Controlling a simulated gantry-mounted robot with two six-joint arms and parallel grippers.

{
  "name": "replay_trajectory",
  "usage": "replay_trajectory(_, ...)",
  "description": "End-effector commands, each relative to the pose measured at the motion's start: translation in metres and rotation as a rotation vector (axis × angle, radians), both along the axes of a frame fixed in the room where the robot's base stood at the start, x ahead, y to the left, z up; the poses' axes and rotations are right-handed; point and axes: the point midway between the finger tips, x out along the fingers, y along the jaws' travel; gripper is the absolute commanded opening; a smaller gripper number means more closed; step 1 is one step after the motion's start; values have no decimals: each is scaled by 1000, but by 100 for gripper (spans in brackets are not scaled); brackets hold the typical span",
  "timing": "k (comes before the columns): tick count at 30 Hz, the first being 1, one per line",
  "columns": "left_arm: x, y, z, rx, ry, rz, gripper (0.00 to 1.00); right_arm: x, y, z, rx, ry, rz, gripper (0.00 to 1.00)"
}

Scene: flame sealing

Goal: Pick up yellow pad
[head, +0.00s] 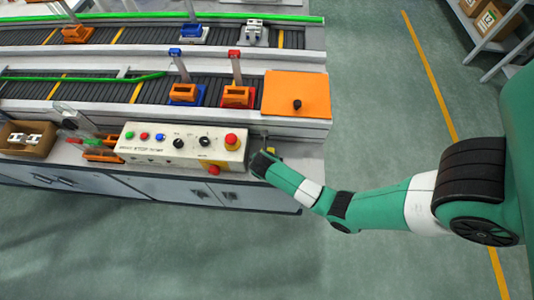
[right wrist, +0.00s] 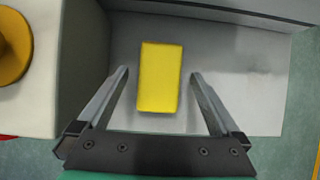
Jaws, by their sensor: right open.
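The yellow pad (right wrist: 160,78) is a small rectangular block lying flat on the grey counter (right wrist: 255,75) in the right wrist view. My right gripper (right wrist: 160,76) is open, with one finger on each side of the pad and a gap on both sides. In the head view the pad (head: 271,151) shows only as a small yellow spot beside my right gripper (head: 265,152), at the right end of the counter. The rest of the pad is hidden there by my gripper. My left gripper is not in either view.
A control box (head: 180,146) with buttons and a red knob stands close left of my right gripper. An orange plate (head: 297,92) lies behind it. The counter's right edge is near, with open floor (head: 370,110) beyond.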

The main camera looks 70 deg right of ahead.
Motion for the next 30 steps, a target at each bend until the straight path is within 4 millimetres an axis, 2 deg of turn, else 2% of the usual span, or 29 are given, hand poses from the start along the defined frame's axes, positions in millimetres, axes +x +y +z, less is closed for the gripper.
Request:
replay_trajectory(1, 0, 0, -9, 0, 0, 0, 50, 1, -4, -12, 0, 0, -1, 100)
replay_trajectory(3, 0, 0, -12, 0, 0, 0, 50, 2, -8, -17, 1, 1, -1, 100)
replay_trajectory(11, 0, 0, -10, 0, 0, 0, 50, 2, -9, -17, 0, -1, 0, 98)
replay_trajectory(24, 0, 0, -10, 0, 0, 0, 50, 2, -9, -17, 0, -1, 0, 19)
replay_trajectory(25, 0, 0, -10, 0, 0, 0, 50, 2, -9, -16, 0, -1, 0, 18)
replay_trajectory(26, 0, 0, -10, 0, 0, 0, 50, 2, -9, -16, 0, -1, 0, 9)
replay_trajectory(30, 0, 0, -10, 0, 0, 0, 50, 2, -9, -16, 0, -1, 0, 8)
